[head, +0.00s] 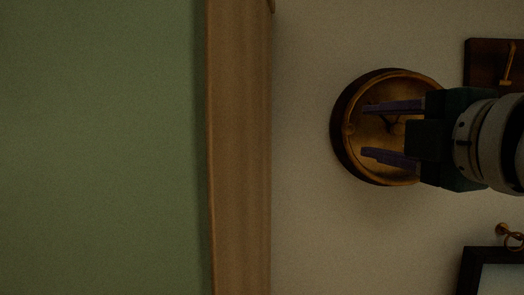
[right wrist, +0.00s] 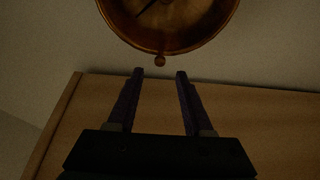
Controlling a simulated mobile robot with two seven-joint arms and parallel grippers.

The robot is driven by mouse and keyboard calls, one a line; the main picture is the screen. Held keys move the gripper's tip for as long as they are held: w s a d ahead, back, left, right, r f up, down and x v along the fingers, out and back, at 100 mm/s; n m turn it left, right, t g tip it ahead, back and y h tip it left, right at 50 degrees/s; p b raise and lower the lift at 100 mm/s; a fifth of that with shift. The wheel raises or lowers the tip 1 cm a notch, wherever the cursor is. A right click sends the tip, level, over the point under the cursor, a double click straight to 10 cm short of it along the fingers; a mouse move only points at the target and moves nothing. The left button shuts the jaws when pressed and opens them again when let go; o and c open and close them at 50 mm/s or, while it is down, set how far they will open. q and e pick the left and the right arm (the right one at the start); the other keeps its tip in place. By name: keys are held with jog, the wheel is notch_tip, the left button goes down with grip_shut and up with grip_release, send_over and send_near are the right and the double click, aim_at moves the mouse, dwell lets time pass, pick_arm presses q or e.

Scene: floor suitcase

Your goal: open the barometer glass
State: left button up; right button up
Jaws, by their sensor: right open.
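The barometer (head: 342,140) is a round brass-rimmed instrument with a dark outer ring, mounted on the pale wall in the head view. In the right wrist view the lower part of the barometer (right wrist: 185,42) shows at the top, with a small round knob (right wrist: 160,60) on its rim. My right gripper (head: 364,130) is open and empty, and overlaps the barometer's face in the head view. In the right wrist view the two fingertips (right wrist: 159,72) lie just below the knob, one to each side, with no visible contact. The glass itself is hard to make out. My left gripper is not in view.
A wooden strip (head: 240,150) runs beside the wall, with a green surface (head: 95,150) beyond it. A dark wooden plaque with a brass hook (head: 482,60) is at upper right. A dark frame (head: 470,270) and a brass ring (head: 512,240) are at lower right.

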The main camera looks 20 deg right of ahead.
aim_at(351, 129)
jog(key=w, duration=0.1)
jog(key=w+p, duration=0.2)
jog(key=shift+w+d+r, duration=0.15)
jog(key=shift+w+d, duration=0.2)
jog(key=shift+w, duration=0.05)
jog(key=shift+w+d+p, duration=0.15)
jog(key=shift+w+p, duration=0.25)
jog(key=shift+w, duration=0.35)
grip_shut()
dwell(0.6)
